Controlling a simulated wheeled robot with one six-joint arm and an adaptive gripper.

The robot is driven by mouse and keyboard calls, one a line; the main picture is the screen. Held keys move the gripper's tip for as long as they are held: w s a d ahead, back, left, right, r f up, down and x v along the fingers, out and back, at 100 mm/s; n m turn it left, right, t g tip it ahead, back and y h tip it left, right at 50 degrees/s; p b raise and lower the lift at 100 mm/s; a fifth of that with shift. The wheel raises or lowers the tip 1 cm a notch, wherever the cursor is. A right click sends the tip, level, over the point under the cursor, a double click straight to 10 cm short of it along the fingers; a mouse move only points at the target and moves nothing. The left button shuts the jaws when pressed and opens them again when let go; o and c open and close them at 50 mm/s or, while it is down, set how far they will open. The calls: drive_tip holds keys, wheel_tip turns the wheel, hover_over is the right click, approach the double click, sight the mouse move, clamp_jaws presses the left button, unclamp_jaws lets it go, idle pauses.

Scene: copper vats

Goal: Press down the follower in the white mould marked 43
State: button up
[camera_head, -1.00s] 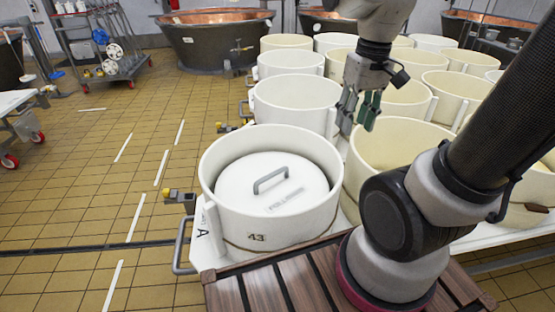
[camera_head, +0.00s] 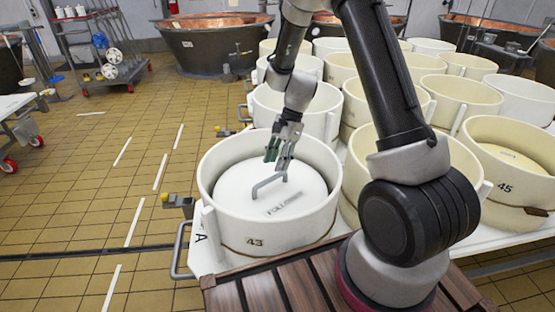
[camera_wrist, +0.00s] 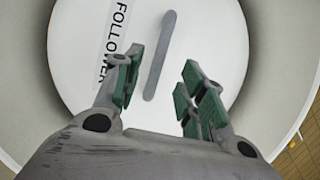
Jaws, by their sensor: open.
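The white mould marked 43 (camera_head: 310,222) stands in the near middle of the head view. Its white follower (camera_head: 245,190) lies inside, below the rim, with a grey bar handle (camera_head: 268,183) and a FOLLOWER label. My gripper (camera_head: 275,158) is open and empty over the far part of the follower, close to the handle. In the wrist view the follower (camera_wrist: 205,40) fills the middle, and the grey handle (camera_wrist: 160,55) shows between and beyond my green-padded fingers (camera_wrist: 157,85). I cannot tell whether a fingertip touches the handle.
More white and cream moulds stand in rows behind and to the right, including one marked 45 (camera_head: 510,160). A brown slatted surface (camera_head: 262,292) lies in front. A copper vat (camera_head: 215,40) stands at the back.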

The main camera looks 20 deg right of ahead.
sight(271, 178)
drive_tip(key=x, duration=0.7)
drive_tip(key=shift+a+f, duration=0.1)
drive_tip(key=shift+f, duration=0.25)
clamp_jaws()
idle(0.3)
drive_tip(key=shift+s+f, duration=0.1)
drive_tip(key=shift+s, duration=0.05)
idle(1.2)
idle(0.4)
unclamp_jaws()
drive_tip(key=shift+r, duration=0.2)
